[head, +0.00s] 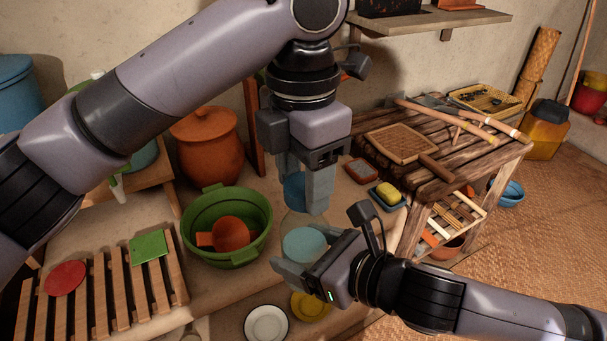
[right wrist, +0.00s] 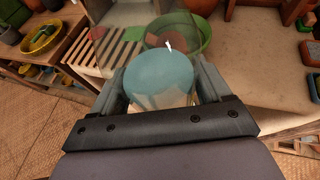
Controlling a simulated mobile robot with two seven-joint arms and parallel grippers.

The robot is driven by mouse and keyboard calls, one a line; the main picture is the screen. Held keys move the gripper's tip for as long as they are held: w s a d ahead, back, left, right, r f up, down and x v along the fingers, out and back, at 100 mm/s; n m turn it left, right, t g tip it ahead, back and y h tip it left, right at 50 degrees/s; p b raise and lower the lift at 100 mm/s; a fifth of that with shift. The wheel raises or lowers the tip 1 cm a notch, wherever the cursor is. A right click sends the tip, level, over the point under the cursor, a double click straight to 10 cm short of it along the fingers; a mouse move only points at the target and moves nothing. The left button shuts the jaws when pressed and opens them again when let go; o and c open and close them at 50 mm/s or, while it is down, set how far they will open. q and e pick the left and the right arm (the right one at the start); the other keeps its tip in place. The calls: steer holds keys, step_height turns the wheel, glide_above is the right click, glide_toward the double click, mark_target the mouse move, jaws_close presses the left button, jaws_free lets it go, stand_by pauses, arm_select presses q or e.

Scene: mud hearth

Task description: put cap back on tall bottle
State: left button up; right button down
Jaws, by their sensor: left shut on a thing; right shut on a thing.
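The tall bottle (head: 303,243) is see-through, with a pale blue round surface inside. It stands in the middle of the head view, and its pale blue part also shows in the right wrist view (right wrist: 158,75). My right gripper (head: 300,254) is shut on the bottle from the side, one finger on each side of it. My left gripper (head: 302,192) points down above the bottle, shut on the blue cap (head: 293,188). The cap is partly hidden by a finger. I cannot tell whether it touches the bottle's top.
A green basin (head: 228,252) with orange-red things stands left of the bottle, beside a slatted rack (head: 95,300). A white plate (head: 266,324) and a yellow dish (head: 310,306) lie in front. A soap dish (head: 387,198) and wooden table (head: 455,170) are to the right.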

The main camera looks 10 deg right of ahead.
arm_select(q)
steer(key=shift+r, duration=0.1)
steer(key=o, duration=1)
steer(key=shift+r, duration=2.2)
